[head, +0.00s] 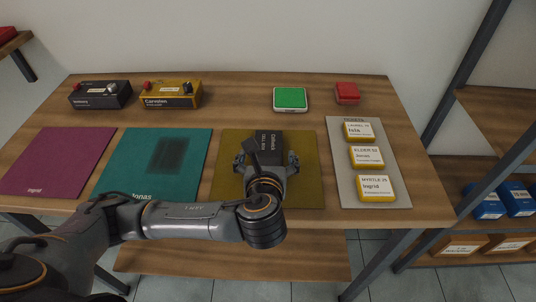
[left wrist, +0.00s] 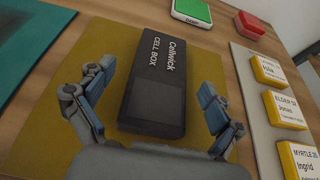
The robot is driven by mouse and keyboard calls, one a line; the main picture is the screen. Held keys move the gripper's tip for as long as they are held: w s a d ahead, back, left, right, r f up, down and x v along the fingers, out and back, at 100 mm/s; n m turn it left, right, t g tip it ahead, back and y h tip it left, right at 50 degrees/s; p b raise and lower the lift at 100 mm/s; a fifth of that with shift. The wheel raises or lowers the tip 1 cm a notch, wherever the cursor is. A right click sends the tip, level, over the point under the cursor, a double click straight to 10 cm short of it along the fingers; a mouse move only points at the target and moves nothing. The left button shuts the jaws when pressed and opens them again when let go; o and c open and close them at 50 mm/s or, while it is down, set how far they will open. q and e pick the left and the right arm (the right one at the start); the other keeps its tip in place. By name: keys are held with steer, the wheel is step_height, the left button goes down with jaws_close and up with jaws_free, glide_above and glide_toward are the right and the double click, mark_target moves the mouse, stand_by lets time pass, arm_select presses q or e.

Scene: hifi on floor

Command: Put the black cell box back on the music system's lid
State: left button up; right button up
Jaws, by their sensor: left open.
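The black cell box (head: 270,141) lies on the olive-yellow mat (head: 230,185), with white lettering on its top. In the left wrist view, the box (left wrist: 157,98) reads "Cellwick CELL BOX". My left gripper (head: 266,160) is over the near part of the box, and my arm hides some of it. In the left wrist view, my left gripper (left wrist: 157,78) is open, with one finger on each side of the box and gaps showing. I cannot make out a music system or its lid. My right gripper is not in view.
A teal mat (head: 130,165) with a dark rectangular patch and a magenta mat (head: 45,160) lie left. A black device (head: 100,95) and yellow device (head: 170,95) stand behind. A green-topped block (head: 290,98), red block (head: 347,93) and grey ticket board (head: 350,190) are right.

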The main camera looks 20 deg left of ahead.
mark_target(268, 152)
arm_select(q)
steer(key=x, duration=0.3)
steer(key=shift+w+f, duration=0.15)
steer(key=shift+f, duration=0.15)
steer(key=shift+d, duration=0.1)
steer(key=shift+c, duration=0.5)
steer(key=c, duration=1.4)
steer(key=shift+r, duration=0.1)
steer(key=shift+c, duration=0.3)
steer(key=shift+r, duration=0.1)
